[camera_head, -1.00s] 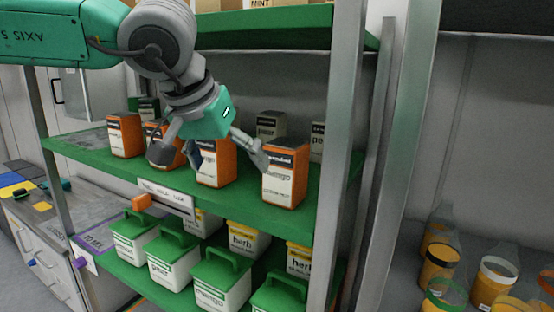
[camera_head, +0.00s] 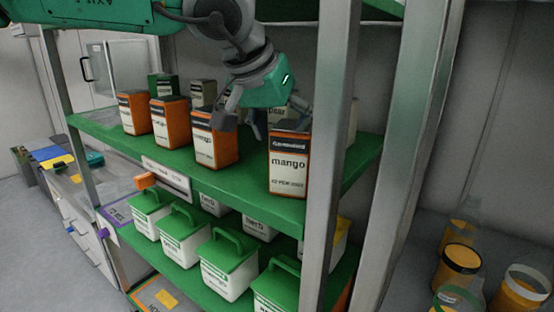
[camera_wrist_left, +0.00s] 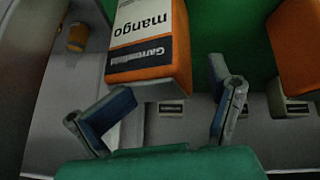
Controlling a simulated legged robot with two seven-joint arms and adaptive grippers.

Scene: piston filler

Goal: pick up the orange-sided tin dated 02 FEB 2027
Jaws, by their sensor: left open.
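Several orange-sided tins with white fronts stand in a front row on the green shelf. The rightmost tin (camera_head: 289,162) reads "mango", with a small date line that looks like 02 FEB 2027. It also shows upside down in the left wrist view (camera_wrist_left: 147,42), with its date outside that view. My left gripper (camera_head: 258,115) is open and empty, above and behind the gap between this tin and the tin to its left (camera_head: 214,142). In the left wrist view, the open fingers (camera_wrist_left: 167,108) are spread below the mango tin's picture, not closed on it. My right gripper is out of view.
Other orange-sided tins (camera_head: 170,124) stand to the left, with paler tins (camera_head: 203,93) behind. White tubs with green lids (camera_head: 228,268) fill the shelf below. A metal post (camera_head: 333,130) stands close to the right of the mango tin.

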